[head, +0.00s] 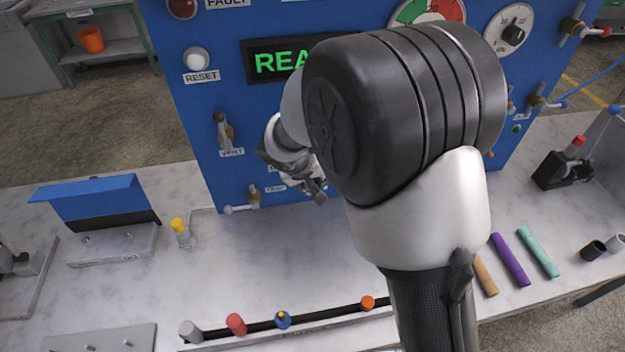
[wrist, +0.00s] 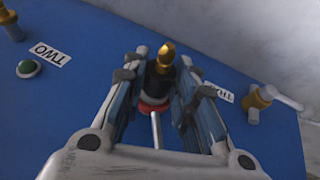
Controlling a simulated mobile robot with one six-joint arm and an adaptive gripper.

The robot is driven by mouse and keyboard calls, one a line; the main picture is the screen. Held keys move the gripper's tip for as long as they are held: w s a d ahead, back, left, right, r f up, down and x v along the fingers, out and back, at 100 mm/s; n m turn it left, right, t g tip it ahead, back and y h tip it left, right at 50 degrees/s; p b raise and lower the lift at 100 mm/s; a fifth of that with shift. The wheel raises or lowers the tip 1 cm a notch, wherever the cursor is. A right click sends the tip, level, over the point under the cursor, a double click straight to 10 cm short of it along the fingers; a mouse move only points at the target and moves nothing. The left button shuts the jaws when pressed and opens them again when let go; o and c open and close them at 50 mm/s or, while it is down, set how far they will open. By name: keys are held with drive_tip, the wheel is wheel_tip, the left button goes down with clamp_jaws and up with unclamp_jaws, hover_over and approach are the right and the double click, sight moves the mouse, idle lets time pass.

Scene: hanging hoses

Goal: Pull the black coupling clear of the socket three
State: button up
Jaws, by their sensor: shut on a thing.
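In the wrist view the black coupling (wrist: 158,82) sits between the two fingers of my gripper (wrist: 163,72), which is shut on it. A red ring (wrist: 154,106) and a thin grey stem (wrist: 156,130) show on its near side. A brass piece (wrist: 167,52) shows at its far end; I cannot tell whether the coupling is seated on it or apart. The label of socket three (wrist: 224,95) is partly covered by the right finger. In the head view my gripper (head: 316,190) is in front of the blue panel, and my arm hides the coupling.
The blue panel (head: 215,120) has valves, a gauge and a READY display. A brass valve (wrist: 258,98) is right of socket three. A hose rack (head: 300,317) and coloured rods lie on the bench.

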clamp_jaws()
drive_tip(key=shift+s+d+b, duration=0.15)
drive_tip(key=shift+s+b, duration=0.55)
drive_tip(key=shift+b, duration=0.05)
idle(0.4)
drive_tip(key=shift+s+d+b, duration=0.25)
drive_tip(key=shift+s+b, duration=0.45)
drive_tip(key=shift+s, duration=0.4)
drive_tip(key=shift+s+d+b, duration=0.2)
drive_tip(key=shift+s+b, duration=0.5)
drive_tip(key=shift+s, duration=0.35)
drive_tip(key=s+r, duration=0.3)
drive_tip(key=shift+d+p, duration=0.35)
drive_tip(key=shift+p, duration=0.05)
drive_tip(key=shift+a, duration=0.1)
